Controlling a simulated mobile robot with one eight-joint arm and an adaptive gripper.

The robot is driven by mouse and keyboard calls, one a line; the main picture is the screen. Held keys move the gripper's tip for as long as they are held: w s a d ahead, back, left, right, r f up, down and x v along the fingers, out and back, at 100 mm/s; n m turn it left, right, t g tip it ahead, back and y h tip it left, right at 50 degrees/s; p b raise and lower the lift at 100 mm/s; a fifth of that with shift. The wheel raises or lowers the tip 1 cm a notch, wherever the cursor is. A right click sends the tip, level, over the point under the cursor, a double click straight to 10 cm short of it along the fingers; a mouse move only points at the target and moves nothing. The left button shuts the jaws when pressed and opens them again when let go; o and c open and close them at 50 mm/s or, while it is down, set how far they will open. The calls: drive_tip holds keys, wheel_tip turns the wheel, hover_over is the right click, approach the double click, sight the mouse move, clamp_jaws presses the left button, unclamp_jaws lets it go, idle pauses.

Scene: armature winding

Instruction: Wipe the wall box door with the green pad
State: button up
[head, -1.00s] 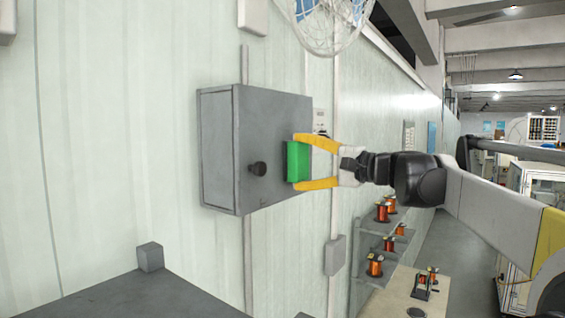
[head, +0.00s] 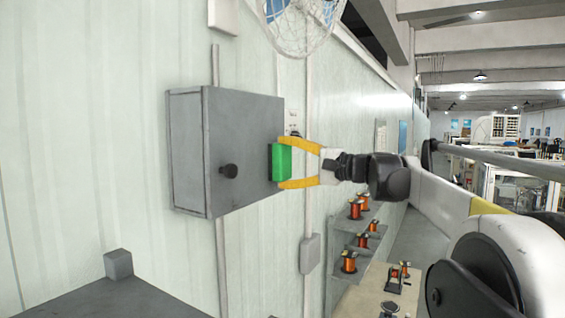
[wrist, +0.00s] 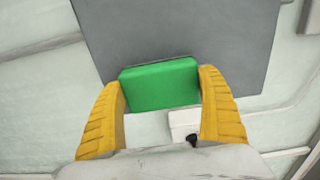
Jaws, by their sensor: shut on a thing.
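The green pad (head: 281,162) is at the door's right edge in the head view. My gripper (head: 284,163) has its yellow fingers shut on the pad from above and below. In the wrist view the green pad (wrist: 160,84) sits between both fingers, overlapping the lower edge of the grey door (wrist: 180,35). I cannot tell whether the pad touches the door.
A wire-guarded fan (head: 300,22) is mounted above the box. A grey surface (head: 110,300) with a small grey block (head: 118,264) lies below left. Shelves with copper spools (head: 349,262) stand below right, beside a beige bench (head: 370,293).

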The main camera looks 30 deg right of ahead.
sight(263, 169)
drive_tip(key=shift+a+f+b, duration=0.1)
drive_tip(key=shift+f+b, duration=0.3)
drive_tip(key=shift+f, duration=0.45)
drive_tip(key=shift+s+a, duration=0.85)
drive_tip(key=shift+a, duration=0.4)
drive_tip(key=shift+s+a, duration=0.9)
drive_tip(key=shift+a, duration=0.4)
drive_tip(key=shift+s+a, duration=0.85)
drive_tip(key=shift+a, duration=0.4)
drive_tip(key=shift+w+d, duration=0.65)
drive_tip(key=shift+d, duration=0.3)
drive_tip(key=shift+w+d, duration=0.65)
drive_tip(key=shift+d, duration=0.3)
drive_tip(key=shift+s+d, duration=0.35)
drive_tip(key=shift+d, duration=0.05)
drive_tip(key=v, duration=0.8)
drive_tip(key=shift+a, duration=0.1)
